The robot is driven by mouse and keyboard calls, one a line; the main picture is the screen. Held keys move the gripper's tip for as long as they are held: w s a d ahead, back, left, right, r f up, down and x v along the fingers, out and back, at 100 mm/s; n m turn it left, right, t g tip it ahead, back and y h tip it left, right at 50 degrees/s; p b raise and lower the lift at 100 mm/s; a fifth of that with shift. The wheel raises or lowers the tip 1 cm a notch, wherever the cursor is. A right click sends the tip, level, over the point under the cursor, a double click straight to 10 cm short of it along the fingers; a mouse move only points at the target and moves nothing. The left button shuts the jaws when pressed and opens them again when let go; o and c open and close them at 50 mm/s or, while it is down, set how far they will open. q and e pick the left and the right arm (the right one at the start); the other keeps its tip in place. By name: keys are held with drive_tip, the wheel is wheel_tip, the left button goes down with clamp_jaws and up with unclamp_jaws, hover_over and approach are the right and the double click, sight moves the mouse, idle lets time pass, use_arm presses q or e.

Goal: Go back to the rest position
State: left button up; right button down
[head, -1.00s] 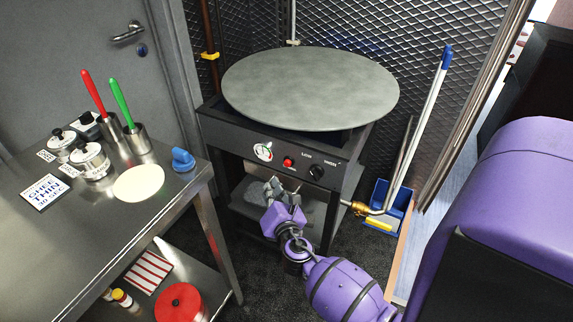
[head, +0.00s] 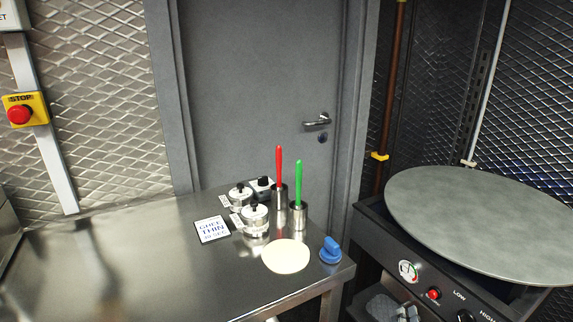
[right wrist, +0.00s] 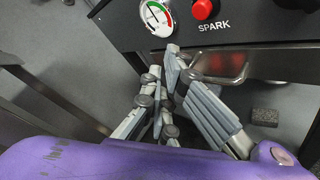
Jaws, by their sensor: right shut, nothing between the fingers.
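My right gripper (head: 397,310) shows only in part at the bottom edge of the head view, below the griddle's control panel. In the right wrist view my right gripper (right wrist: 175,68) has its grey fingers drawn together, with nothing held. It is in front of and below the panel with the gauge (right wrist: 156,17) and the red spark button (right wrist: 202,9). My left gripper is not in view.
The round griddle plate (head: 480,220) on its black stand is at the right. A steel table (head: 130,270) at the left carries a flat dough disc (head: 286,256), a blue knobbed tool (head: 331,251), lidded pots and red- and green-handled tools. A grey door (head: 255,90) stands behind.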

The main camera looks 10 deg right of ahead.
drive_tip(key=s+a+f+m+g+y, duration=0.2)
drive_tip(key=s+a+f+m, duration=0.25)
drive_tip(key=s+m, duration=0.25)
drive_tip(key=s+a+f+m+g+y, duration=0.1)
drive_tip(key=s+a+f+m+y, duration=0.1)
drive_tip(key=s+a+f+m, duration=0.35)
drive_tip(key=s+a+f+m+g+y, duration=0.1)
drive_tip(key=s+a+f+m, duration=0.15)
drive_tip(key=s, duration=0.65)
drive_tip(key=s+a+f+m+g, duration=0.15)
drive_tip(key=s+m, duration=0.25)
drive_tip(key=s, duration=0.6)
drive_tip(key=s+a+f+m+g+y, duration=0.15)
drive_tip(key=s+m, duration=0.25)
drive_tip(key=s, duration=0.5)
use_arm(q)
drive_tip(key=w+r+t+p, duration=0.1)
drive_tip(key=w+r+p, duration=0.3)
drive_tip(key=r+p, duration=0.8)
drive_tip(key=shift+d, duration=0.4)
use_arm(e)
drive_tip(key=w+r, duration=0.3)
drive_tip(key=r, duration=1)
drive_tip(key=shift+t, duration=0.3)
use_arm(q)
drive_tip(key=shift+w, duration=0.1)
use_arm(e)
drive_tip(key=shift+w+d, duration=0.1)
